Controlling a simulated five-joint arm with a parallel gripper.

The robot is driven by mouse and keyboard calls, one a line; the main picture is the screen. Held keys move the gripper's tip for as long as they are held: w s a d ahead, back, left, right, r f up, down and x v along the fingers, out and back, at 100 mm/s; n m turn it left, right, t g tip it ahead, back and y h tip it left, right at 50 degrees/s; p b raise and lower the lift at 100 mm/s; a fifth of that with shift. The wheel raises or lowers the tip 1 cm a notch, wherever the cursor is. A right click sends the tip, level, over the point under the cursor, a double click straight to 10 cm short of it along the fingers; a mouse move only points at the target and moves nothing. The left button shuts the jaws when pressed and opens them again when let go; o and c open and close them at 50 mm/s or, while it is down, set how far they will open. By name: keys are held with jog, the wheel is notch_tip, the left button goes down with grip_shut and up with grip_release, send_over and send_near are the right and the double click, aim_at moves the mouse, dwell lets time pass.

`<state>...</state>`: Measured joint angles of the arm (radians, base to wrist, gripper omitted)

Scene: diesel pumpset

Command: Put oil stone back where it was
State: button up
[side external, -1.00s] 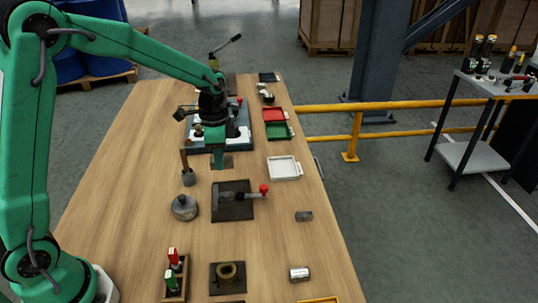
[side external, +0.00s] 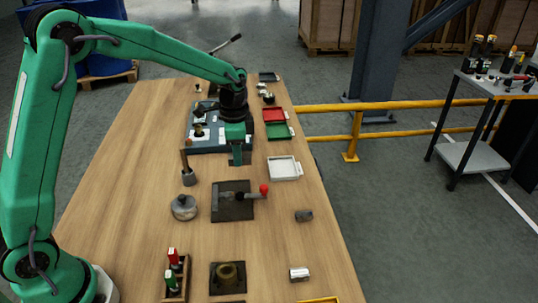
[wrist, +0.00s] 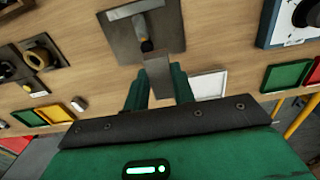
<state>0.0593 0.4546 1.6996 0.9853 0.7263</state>
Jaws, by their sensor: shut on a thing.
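My gripper (side external: 238,157) is low over the table in the side view, just left of the white tray and beyond the dark plate. In the wrist view its two green fingers (wrist: 159,88) are closed on a grey, flat-sided block, which looks like the oil stone (wrist: 158,73). The stone stands out past the fingertips. In the side view the stone is mostly hidden or too small to make out.
A dark plate (side external: 232,213) with a red-knobbed handle lies nearer the camera. A white tray (side external: 284,168) is to the right, with green (side external: 279,131) and red (side external: 274,115) trays beyond. The left tabletop is clear.

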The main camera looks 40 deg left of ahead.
jog(key=shift+w+d, duration=0.6)
send_over(231, 169)
notch_tip(231, 169, down, 7)
jog(key=shift+s, duration=0.1)
jog(key=shift+f, duration=0.1)
jog(key=shift+f, duration=1.9)
jog(key=shift+f, duration=0.1)
jog(key=o, duration=1)
jog(key=shift+c, duration=0.2)
